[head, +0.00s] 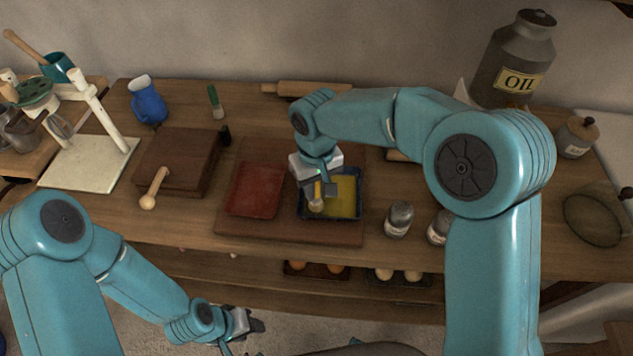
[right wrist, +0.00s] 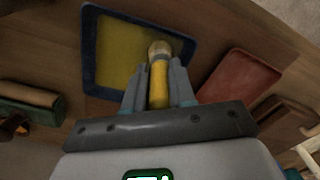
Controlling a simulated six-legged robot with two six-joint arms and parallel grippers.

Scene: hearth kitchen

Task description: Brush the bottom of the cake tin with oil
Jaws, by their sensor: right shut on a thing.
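A shallow rectangular tin with a dark blue rim and yellow bottom (head: 347,209) lies on a brown board; it also shows in the right wrist view (right wrist: 112,62). My right gripper (head: 316,187) is over its left part, shut on a brush (right wrist: 159,75) with a yellow handle and a pale, rounded head. The brush head is over the tin's bottom; I cannot tell if it touches. A red tin (head: 256,190) lies just left of the blue one. My left gripper (head: 250,325) hangs low in front of the table, its jaws too unclear to read.
The large grey OIL can (head: 514,62) stands at the back right. Two small shakers (head: 399,219) stand right of the board (head: 290,231). A dark wooden block (head: 178,160), blue jug (head: 148,101) and white stand (head: 90,165) are left. A rolling pin (head: 305,89) lies behind.

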